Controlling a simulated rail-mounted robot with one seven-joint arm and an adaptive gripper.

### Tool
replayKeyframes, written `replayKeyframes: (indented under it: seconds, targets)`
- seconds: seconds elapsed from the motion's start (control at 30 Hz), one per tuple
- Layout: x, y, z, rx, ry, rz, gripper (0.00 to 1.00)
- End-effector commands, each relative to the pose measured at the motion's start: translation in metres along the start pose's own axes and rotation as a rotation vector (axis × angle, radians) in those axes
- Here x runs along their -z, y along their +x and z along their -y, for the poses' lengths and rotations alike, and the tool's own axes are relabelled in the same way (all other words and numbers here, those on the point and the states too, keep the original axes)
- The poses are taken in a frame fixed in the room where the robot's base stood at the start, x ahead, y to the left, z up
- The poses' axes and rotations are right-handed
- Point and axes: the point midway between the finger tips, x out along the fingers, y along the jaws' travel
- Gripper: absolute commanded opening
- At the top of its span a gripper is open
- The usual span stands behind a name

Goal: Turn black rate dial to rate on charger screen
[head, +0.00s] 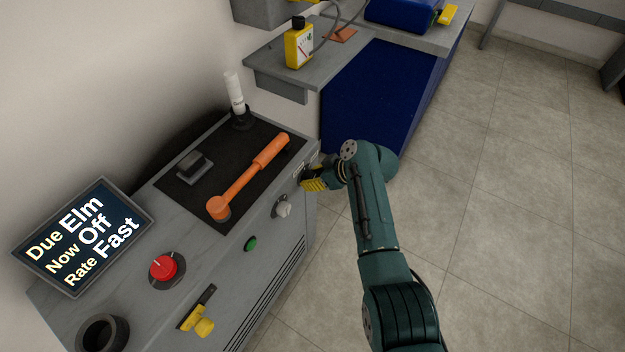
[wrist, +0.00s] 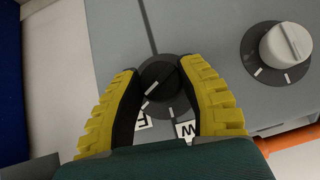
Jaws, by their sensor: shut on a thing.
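The charger screen (head: 82,237) in the head view reads "Due Elm, Now Off, Rate Fast". My gripper (head: 313,184) is at the charger's front face, at its right end. In the wrist view, the black rate dial (wrist: 160,76) sits between the two yellow fingers of my gripper (wrist: 166,92), which are shut on its sides. A white line on the dial points to the lower left, towards a partly hidden label with what looks like an F (wrist: 143,121). In the head view my gripper hides the dial.
A grey-white knob (head: 283,207) is beside the black dial. The charger also has a green button (head: 250,243), a red knob (head: 163,268) and a yellow handle (head: 203,326). An orange wrench-like tool (head: 245,180) lies on top. The floor to the right is clear.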

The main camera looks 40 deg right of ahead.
Motion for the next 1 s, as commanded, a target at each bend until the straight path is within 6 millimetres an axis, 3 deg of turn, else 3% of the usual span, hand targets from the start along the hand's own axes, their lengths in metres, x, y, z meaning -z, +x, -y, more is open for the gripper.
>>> replayKeyframes:
  seconds: [0.37, 0.4, 0.53, 0.83, 1.0]
  targets:
    - [-0.005, 0.003, 0.001, 0.006, 0.009, 0.007, 0.04]
    - [-0.005, 0.003, 0.001, 0.006, 0.009, 0.007, 0.46]
    - [-0.004, 0.002, 0.001, 0.005, 0.007, 0.005, 0.69]
    - [-0.001, -0.001, 0.0, 0.003, 0.004, 0.002, 0.69]
    - [-0.002, -0.024, -0.001, 0.0, 0.004, 0.0, 0.69]
